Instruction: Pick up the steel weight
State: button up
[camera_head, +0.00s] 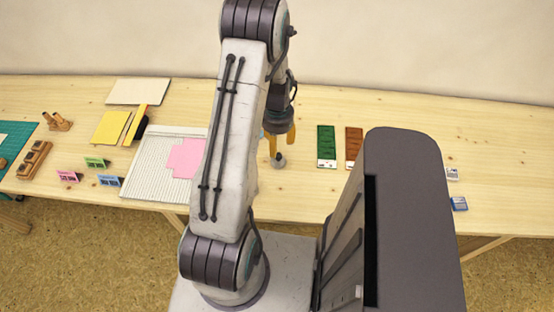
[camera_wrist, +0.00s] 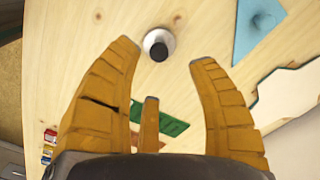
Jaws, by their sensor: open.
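The steel weight (camera_wrist: 159,44) is a small round silver piece with a dark knob on top, standing on the wooden table. In the head view the weight (camera_head: 278,161) is just below my gripper (camera_head: 279,143). My gripper has yellow fingers and is open and empty. In the wrist view my gripper (camera_wrist: 163,58) has its fingertips spread, with the weight just beyond them, between the left and right fingers. I cannot tell the exact gap between fingertips and weight. My arm hides part of the table left of the weight in the head view.
A green pad (camera_head: 327,146) and a brown pad (camera_head: 354,142) lie right of the weight. A pink sheet (camera_head: 185,158) lies on a ribbed white board (camera_head: 145,180) to the left. A blue piece (camera_wrist: 254,35) is at the wrist view's upper right. Bare wood surrounds the weight.

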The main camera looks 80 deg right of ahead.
aim_at(278, 155)
jog(key=shift+d, duration=0.1)
jog(key=shift+f+m, duration=0.4)
jog(key=shift+s+f+p, duration=0.15)
jog(key=shift+f+p, duration=0.95)
jog(key=shift+f, duration=2.2)
grip_shut()
